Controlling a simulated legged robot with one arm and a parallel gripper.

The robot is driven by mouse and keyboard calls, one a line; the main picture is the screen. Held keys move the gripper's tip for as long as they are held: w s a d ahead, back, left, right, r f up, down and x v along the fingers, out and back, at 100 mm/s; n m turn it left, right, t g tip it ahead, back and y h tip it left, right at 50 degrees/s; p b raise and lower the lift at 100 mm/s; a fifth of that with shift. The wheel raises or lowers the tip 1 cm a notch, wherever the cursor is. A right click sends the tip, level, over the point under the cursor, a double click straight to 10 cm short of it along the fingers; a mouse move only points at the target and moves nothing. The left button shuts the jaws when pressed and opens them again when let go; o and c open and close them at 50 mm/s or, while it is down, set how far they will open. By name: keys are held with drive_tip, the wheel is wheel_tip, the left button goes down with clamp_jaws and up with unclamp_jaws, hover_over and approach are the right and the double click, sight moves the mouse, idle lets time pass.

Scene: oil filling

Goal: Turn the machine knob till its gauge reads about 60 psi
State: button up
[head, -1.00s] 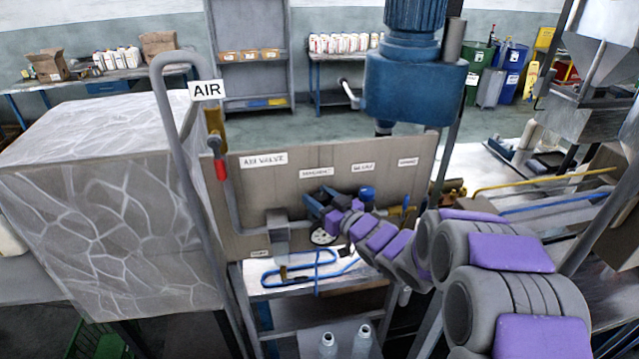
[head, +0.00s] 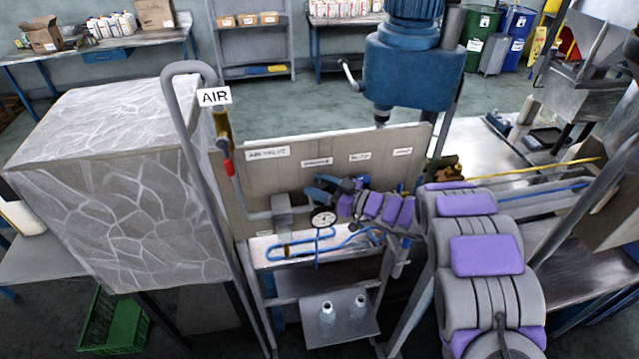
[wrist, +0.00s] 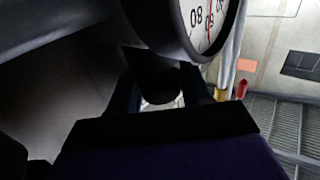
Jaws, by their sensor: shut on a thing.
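The gauge (head: 323,217) is a white round dial on the panel, just left of and below my gripper (head: 335,190). In the wrist view the gauge (wrist: 204,20) is cut off at the top. Its red needle lies across numerals that look like an upside-down 60, next to an upside-down 80. A dark round knob (wrist: 155,85) sits between the two fingers of my gripper (wrist: 158,95), which is shut on it. The knob's far side is in shadow. In the head view the knob is hidden by the gripper.
The panel (head: 285,180) carries several labels. A blue hose (head: 300,250) lies on the shelf below the gauge. Two clear bottles (head: 342,312) stand on a lower plate. A blue motor unit (head: 415,75) hangs above right, and a large grey block (head: 110,185) stands at left.

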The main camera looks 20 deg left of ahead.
drive_tip(key=shift+r, duration=0.15)
drive_tip(key=o, duration=1)
drive_tip(key=shift+c, duration=0.2)
drive_tip(key=shift+t+b, duration=0.3)
drive_tip(key=shift+b, duration=0.1)
